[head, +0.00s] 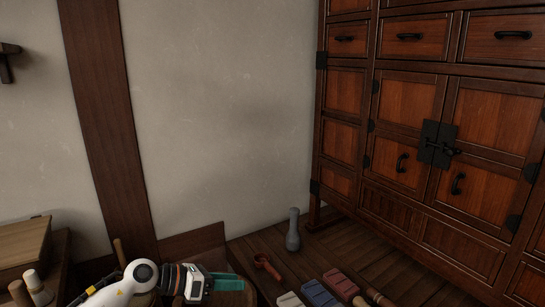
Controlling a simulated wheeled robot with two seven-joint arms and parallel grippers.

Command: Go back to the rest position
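My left gripper (229,283) shows at the bottom of the head view, left of the middle. Its arm comes in from the lower left, and its teal fingers point right. The fingers overlap a round wooden thing (247,295), partly cut off by the bottom edge. The fingers look close together, but I cannot tell whether they are open or shut. I see nothing clearly held in them. My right gripper is not in view.
A wooden cabinet (405,108) with black handles fills the right. A grey bottle (293,232) stands upright at the bottom middle. An orange-red scoop-like tool (266,266) and blue (319,293) and red (341,282) blocks lie nearby. A wooden box (24,245) is at left.

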